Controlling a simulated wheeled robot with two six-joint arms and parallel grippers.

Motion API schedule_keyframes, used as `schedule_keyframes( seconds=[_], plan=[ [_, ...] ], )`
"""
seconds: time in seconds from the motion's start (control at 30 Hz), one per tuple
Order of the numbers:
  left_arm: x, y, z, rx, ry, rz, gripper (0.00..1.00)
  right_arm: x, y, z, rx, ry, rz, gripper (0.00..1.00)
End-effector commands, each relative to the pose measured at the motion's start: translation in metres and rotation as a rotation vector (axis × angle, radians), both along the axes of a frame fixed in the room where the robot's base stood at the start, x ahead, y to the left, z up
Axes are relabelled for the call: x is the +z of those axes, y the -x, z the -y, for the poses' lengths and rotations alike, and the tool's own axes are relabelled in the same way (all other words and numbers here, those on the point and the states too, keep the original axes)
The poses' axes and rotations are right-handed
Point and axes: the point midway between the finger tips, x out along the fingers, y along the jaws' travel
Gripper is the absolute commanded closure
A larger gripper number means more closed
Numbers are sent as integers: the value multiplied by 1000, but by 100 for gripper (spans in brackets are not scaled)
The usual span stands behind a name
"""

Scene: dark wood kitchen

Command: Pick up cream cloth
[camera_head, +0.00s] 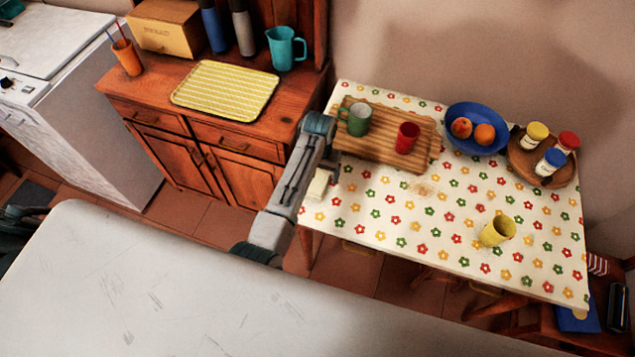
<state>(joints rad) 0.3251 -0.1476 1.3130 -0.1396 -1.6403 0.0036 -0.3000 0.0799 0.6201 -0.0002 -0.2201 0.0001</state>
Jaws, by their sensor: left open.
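A small cream cloth (318,186) lies at the left edge of the flower-patterned table, right beside my left arm. My left gripper (330,163) is just above and behind the cloth, over the table's left edge. It is open, and its fingers are largely hidden by my own arm link. I cannot tell whether it touches the cloth. My right gripper is not in view.
The table (375,222) holds a wooden board (385,155) with a green mug (357,118) and red cup (407,138). A blue bowl of fruit (463,141), a round tray of jars (525,165) and a tilted yellow cup (497,230) stand further right. Brown crumbs (424,188) lie mid-table.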

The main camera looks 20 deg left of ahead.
Motion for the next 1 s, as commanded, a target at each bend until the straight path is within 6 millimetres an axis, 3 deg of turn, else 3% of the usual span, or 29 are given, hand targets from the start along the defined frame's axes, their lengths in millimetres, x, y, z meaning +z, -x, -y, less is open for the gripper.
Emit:
schedule_keyframes(
  seconds=[0.1,0.3,0.57,0.83,1.0],
  plan=[
    [-12,-1,-2,0,-1,-4,18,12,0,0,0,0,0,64],
    [-35,-1,-2,0,-1,-3,18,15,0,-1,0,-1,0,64],
    [-38,-1,-2,0,-1,0,18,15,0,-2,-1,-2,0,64],
    [-38,-1,-2,0,-1,0,66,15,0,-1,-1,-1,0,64],
    [-38,-1,-2,0,0,0,66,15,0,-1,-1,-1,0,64]
  ],
)
